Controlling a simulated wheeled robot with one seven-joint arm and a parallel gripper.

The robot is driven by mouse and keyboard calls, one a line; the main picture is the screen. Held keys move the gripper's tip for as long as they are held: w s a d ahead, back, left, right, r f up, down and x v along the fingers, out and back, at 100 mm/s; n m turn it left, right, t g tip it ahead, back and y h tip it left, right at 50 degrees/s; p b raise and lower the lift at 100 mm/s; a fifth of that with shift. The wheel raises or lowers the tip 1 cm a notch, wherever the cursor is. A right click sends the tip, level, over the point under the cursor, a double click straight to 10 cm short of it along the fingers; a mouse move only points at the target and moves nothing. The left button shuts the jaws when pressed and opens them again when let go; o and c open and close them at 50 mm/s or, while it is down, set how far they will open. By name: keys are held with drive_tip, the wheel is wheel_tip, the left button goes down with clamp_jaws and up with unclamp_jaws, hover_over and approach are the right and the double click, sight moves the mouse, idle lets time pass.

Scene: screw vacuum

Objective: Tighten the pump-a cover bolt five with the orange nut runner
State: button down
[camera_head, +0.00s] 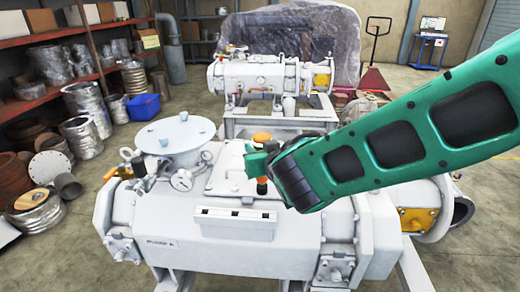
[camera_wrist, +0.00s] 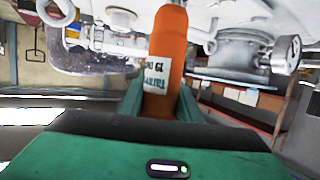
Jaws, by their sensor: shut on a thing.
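The orange nut runner (camera_head: 262,137) stands roughly upright in my green gripper (camera_head: 258,160), above the top of pump A. Its lower end shows just below the fingers. I cannot pick out bolt five, or tell whether the tool's tip touches a bolt.
A round flanged lid (camera_head: 175,135) and a pressure gauge (camera_head: 181,180) rise from the pump just left of my gripper. A white box-like block (camera_head: 235,222) lies in front. A second pump (camera_head: 260,78) stands behind. Shelves and metal parts line the left wall.

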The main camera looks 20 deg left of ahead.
sight(258, 134)
drive_tip(key=shift+f, duration=0.45)
idle(1.2)
drive_tip(key=shift+r, duration=2.65)
